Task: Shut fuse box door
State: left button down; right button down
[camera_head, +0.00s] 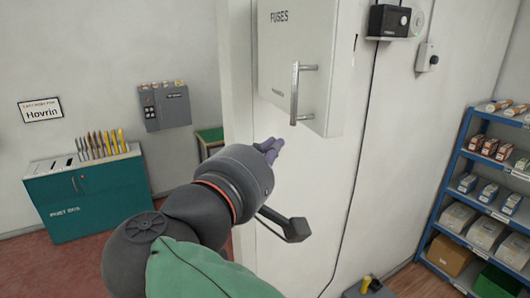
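The white fuse box (340,70), marked FUSES, hangs on the white wall at the upper middle of the head view. Its door (282,55) faces left toward me and carries a grey vertical bar handle (296,95). The door looks flush with the box; I see no clear gap, but the top is cut off by the picture edge.
A blue shelf rack (447,180) with boxes stands at the right. A teal cabinet (95,200) and a grey wall box (165,107) are at the left. A black device (389,20) is on the wall right of the fuse box. A cable runs down the wall.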

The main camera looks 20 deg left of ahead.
aim_at(311, 128)
jog(key=w+d, duration=0.1)
jog(key=w, duration=0.3)
jog(key=w+d+p, duration=0.1)
jog(key=w, duration=0.2)
jog(key=shift+d, duration=0.55)
jog(key=shift+w, duration=0.15)
jog(key=shift+a, duration=0.1)
jog(key=shift+d, duration=0.2)
